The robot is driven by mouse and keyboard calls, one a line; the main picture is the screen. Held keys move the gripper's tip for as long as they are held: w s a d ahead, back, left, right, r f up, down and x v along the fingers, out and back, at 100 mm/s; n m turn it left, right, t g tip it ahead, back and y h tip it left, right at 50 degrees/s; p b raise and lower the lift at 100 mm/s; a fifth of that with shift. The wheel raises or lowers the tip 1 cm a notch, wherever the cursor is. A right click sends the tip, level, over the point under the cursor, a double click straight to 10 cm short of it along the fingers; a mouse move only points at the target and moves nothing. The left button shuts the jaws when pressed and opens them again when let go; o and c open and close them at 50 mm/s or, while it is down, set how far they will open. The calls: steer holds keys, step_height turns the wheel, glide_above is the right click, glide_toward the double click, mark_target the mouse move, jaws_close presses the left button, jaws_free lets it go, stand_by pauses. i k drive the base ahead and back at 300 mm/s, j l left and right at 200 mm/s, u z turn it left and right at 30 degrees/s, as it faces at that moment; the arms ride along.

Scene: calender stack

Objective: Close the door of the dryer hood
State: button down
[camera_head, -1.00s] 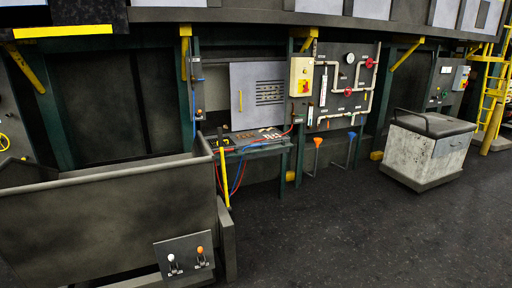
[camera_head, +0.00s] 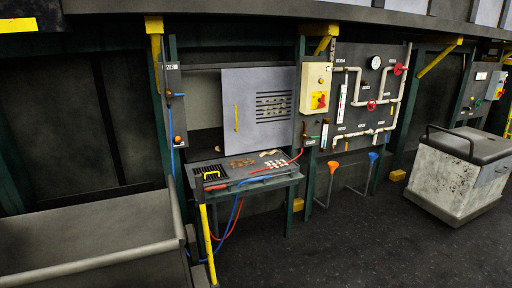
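Below is a work table (camera_head: 240,184) with a dark grille and several small pale and brown pieces. My gripper is not in view.
A large grey trough (camera_head: 90,235) fills the lower left. A yellow post (camera_head: 208,245) and hoses stand by the table's left front. A pipe panel (camera_head: 367,95) and a speckled grey bin (camera_head: 455,180) are to the right. The dark floor (camera_head: 350,245) in front is clear.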

mark_target(258, 103)
steer(key=i, duration=2.65)
steer(key=i+l+u, duration=0.1)
steer(key=i, duration=1.25)
